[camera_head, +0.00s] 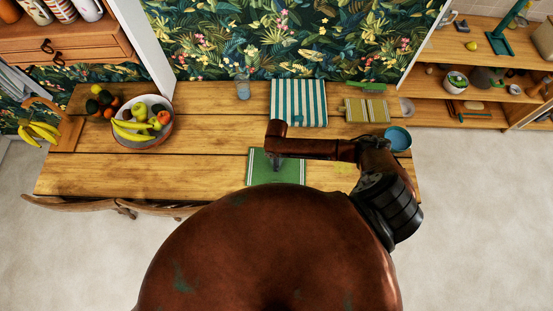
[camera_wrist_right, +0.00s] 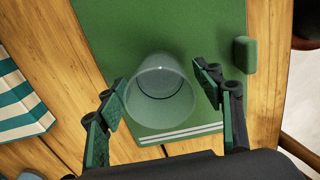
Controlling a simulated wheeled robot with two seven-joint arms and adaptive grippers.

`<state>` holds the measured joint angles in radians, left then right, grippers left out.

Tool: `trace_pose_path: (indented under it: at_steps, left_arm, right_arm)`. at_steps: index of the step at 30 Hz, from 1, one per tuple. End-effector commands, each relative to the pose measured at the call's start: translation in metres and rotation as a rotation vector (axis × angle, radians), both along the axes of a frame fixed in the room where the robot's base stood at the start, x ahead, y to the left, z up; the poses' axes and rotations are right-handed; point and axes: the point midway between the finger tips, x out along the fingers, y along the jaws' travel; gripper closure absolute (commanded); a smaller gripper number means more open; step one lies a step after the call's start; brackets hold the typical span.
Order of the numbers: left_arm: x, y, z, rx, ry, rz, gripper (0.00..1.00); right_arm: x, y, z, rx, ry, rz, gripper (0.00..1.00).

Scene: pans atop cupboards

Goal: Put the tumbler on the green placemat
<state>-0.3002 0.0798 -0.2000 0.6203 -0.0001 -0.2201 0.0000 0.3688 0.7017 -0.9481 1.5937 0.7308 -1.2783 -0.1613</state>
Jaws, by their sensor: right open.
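The clear glass tumbler (camera_wrist_right: 158,108) is over the green placemat (camera_wrist_right: 120,30) in the right wrist view, near its striped end. It looks upright and seems to rest on the mat. My right gripper (camera_wrist_right: 160,93) is open, with one finger on each side of the tumbler and visible gaps between. In the head view the green placemat (camera_head: 258,172) lies at the table's front edge, partly hidden by my right arm. The right gripper (camera_head: 277,165) is small and dark over it, and the tumbler there cannot be made out. My left gripper is not in view.
Another clear glass (camera_head: 243,88) stands at the table's back. A blue-striped cloth (camera_head: 299,103), a green-yellow mat (camera_head: 366,110) and a blue bowl (camera_head: 398,138) lie to the right. A fruit bowl (camera_head: 164,135) stands left. A small green block (camera_wrist_right: 245,55) is beside the placemat's edge.

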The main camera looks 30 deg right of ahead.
Motion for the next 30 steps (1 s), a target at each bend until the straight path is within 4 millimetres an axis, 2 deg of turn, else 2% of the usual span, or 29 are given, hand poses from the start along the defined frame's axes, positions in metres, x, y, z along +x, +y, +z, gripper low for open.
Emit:
trace_pose_path:
  at_steps: [8, 11, 21, 24, 30]
  left_arm:
    - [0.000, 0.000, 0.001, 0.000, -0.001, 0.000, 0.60]
    - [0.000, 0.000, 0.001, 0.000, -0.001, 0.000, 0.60]
    - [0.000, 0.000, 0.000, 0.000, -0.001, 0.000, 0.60]
    - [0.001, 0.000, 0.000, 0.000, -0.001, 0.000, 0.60]
    - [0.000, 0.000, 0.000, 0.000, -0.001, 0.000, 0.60]
  right_arm:
    - [0.000, 0.000, 0.007, -0.001, -0.001, -0.001, 0.40]
    - [0.001, -0.001, 0.020, 0.000, -0.001, 0.000, 0.40]
    - [0.001, 0.000, 0.090, 0.000, -0.001, 0.001, 0.40]
    - [0.001, 0.000, 0.106, 0.000, -0.002, 0.001, 0.40]
    - [0.000, 0.000, 0.121, -0.001, 0.001, 0.000, 0.40]
